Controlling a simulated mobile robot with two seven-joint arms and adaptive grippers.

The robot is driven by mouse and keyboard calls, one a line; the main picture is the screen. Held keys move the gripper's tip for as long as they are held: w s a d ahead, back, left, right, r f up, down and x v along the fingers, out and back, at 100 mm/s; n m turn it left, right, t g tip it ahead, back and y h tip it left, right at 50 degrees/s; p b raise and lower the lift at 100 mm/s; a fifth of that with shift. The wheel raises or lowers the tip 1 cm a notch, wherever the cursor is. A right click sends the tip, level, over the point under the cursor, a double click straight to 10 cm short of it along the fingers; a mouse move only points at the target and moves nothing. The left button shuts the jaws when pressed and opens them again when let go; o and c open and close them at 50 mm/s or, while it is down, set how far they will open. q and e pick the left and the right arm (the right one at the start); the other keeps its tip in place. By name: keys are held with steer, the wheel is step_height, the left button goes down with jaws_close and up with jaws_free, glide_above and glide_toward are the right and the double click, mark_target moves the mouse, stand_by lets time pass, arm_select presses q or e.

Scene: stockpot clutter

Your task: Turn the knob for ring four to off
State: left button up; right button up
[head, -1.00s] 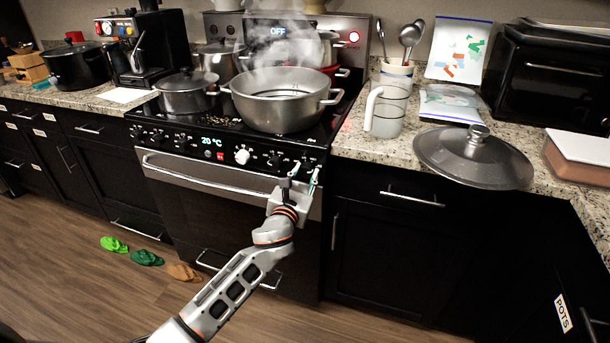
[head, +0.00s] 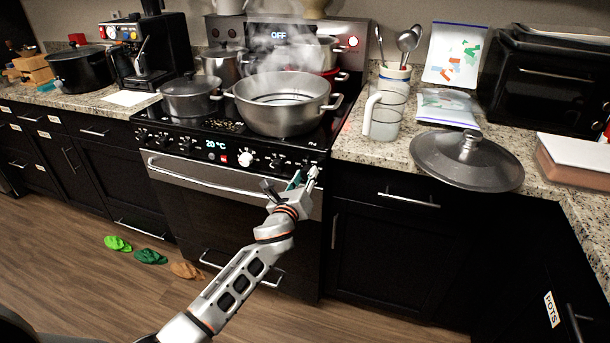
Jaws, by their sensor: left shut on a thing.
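The black stove's front panel (head: 180,141) carries a row of dark knobs, a white-silver knob (head: 247,160) and a display reading 20 °C. My left gripper (head: 304,178) is at the right end of this panel, its fingers pointing up at the panel. It is shut on a control knob there, which the fingers mostly hide. The knob's pointer and ring label are too small or covered to read. My right gripper is out of view.
A large steaming pot (head: 283,103) sits on the front right of the cooktop, above my gripper. A smaller lidded pot (head: 190,97) stands left of it. A big lid (head: 467,160) and a glass jug (head: 384,114) are on the right counter. Slippers (head: 150,257) lie on the floor.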

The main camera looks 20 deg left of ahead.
arm_select(q)
steer(key=n+p, duration=0.1)
steer(key=n, duration=0.3)
steer(key=n+p, duration=0.1)
steer(key=n, duration=0.2)
steer(key=shift+a+h, duration=0.1)
steer(key=shift+h, duration=0.3)
steer(key=n+p, duration=0.1)
steer(key=n, duration=0.3)
steer(key=n+p, duration=0.2)
steer(key=n, duration=0.3)
steer(key=shift+a+f+n+h, duration=0.1)
steer(key=shift+n+h, duration=0.2)
steer(key=shift+h, duration=0.1)
steer(key=shift+n, duration=0.7)
steer(key=shift+f, duration=0.1)
steer(key=shift+n, duration=0.3)
